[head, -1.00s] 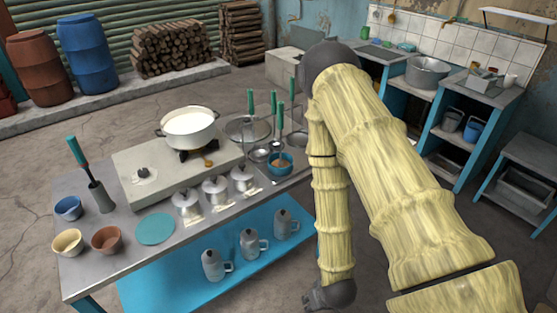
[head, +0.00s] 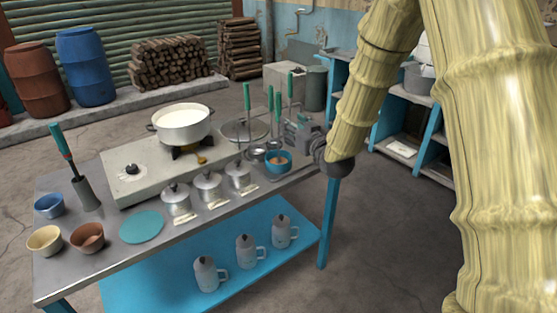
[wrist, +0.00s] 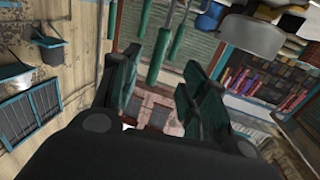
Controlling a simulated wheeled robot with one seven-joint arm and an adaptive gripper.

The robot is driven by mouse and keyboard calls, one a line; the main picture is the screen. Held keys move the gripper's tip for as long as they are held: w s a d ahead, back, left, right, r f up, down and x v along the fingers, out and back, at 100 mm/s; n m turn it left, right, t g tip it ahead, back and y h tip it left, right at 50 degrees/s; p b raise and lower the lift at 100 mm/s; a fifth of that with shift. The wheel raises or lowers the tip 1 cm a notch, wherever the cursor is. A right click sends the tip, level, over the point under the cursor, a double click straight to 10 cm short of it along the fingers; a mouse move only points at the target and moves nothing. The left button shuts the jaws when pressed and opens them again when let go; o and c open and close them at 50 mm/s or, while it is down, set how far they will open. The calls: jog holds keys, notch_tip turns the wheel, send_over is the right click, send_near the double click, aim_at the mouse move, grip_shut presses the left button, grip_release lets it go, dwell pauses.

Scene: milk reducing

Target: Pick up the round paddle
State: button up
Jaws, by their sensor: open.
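Several upright tools with green handles (head: 247,97) stand at the right end of the table. Their lower ends are partly hidden, so I cannot tell for sure which is the round paddle. My gripper (head: 291,130) is beside these tools at the table's right end, jaws open, nothing seen held. In the wrist view, green handles (wrist: 161,52) show beyond and between the two open fingers (wrist: 163,88); I cannot tell whether any touches them. Another green-handled tool (head: 61,141) stands in a grey holder (head: 87,193) at the table's left.
A teal bowl (head: 278,162) sits close below my gripper. Lidded metal pots (head: 208,186) line the front, and a white pot (head: 182,124) stands on the stove. A teal disc (head: 142,227) lies flat. Mugs (head: 248,251) stand on the lower shelf.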

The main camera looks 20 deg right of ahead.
aim_at(280, 110)
jog(key=w, duration=0.3)
jog(key=w+r+p, duration=0.1)
jog(key=shift+w+a+r, duration=0.1)
jog(key=shift+w+a, duration=0.2)
jog(key=shift+w, duration=0.1)
jog(key=shift+w+a+f+p, duration=0.15)
jog(key=shift+w+p, duration=0.1)
jog(key=shift+w, duration=0.8)
jog(key=shift+w+a+p, duration=0.15)
jog(key=shift+w+p, duration=0.1)
jog(key=shift+w, duration=0.75)
jog(key=shift+w+a+f+p, duration=0.15)
jog(key=shift+w+p, duration=0.1)
jog(key=shift+w, duration=0.8)
jog(key=shift+c, duration=0.2)
jog(key=shift+r, duration=0.1)
grip_shut()
